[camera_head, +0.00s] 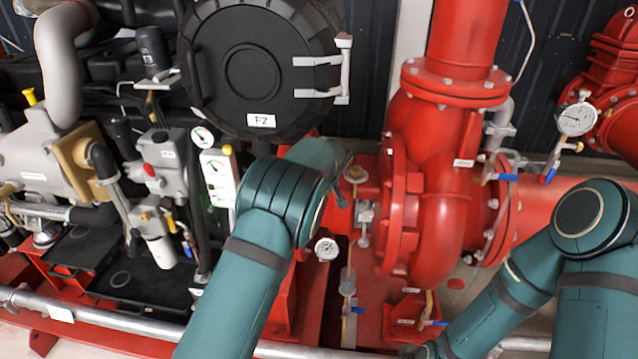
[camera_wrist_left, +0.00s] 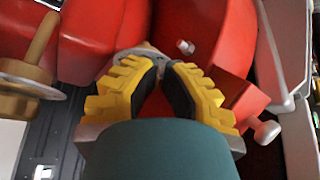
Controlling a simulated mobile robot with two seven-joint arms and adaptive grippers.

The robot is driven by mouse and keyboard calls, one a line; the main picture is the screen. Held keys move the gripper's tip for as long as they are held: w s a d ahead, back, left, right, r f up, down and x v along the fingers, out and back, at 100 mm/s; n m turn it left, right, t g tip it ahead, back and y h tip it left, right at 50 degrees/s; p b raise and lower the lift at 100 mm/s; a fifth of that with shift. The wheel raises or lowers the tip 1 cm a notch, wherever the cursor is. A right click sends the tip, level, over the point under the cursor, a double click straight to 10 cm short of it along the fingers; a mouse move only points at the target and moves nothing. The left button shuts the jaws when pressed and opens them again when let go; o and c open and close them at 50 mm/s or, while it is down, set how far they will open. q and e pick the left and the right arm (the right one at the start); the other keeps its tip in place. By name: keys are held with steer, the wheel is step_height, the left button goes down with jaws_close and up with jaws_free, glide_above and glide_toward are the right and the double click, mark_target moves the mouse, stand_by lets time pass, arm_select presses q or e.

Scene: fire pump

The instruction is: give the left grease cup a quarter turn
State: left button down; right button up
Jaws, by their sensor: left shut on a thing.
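My left gripper (camera_wrist_left: 162,66) shows its yellow-backed, black-padded fingers in the left wrist view. They are closed in around a small part with a grey disc (camera_wrist_left: 143,51), which I take to be the left grease cup; the fingers hide most of it. A second brass cup with a grey disc (camera_wrist_left: 32,84) stands at the left of that view, apart from the fingers. In the head view a brass cup (camera_head: 355,174) shows by the red pump housing, just right of my left wrist. My left arm hides the left fingers there.
The red pump casing (camera_head: 437,190) stands right of my left arm. A small gauge (camera_head: 327,249) sits close beside that arm. A black round cover (camera_head: 248,68) is behind it. A grey pipe (camera_head: 120,322) runs along the front.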

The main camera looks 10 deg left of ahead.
arm_select(q)
steer(key=shift+s, duration=0.25)
step_height(320, 180, up, 6)
steer(key=p, duration=0.3)
steer(key=shift+w+d+r, duration=0.1)
steer(key=shift+r, duration=0.05)
step_height(320, 180, down, 6)
steer(key=w+d+p, duration=0.1)
steer(key=w+d, duration=0.1)
steer(key=shift+d+f, duration=0.25)
stand_by(1.3)
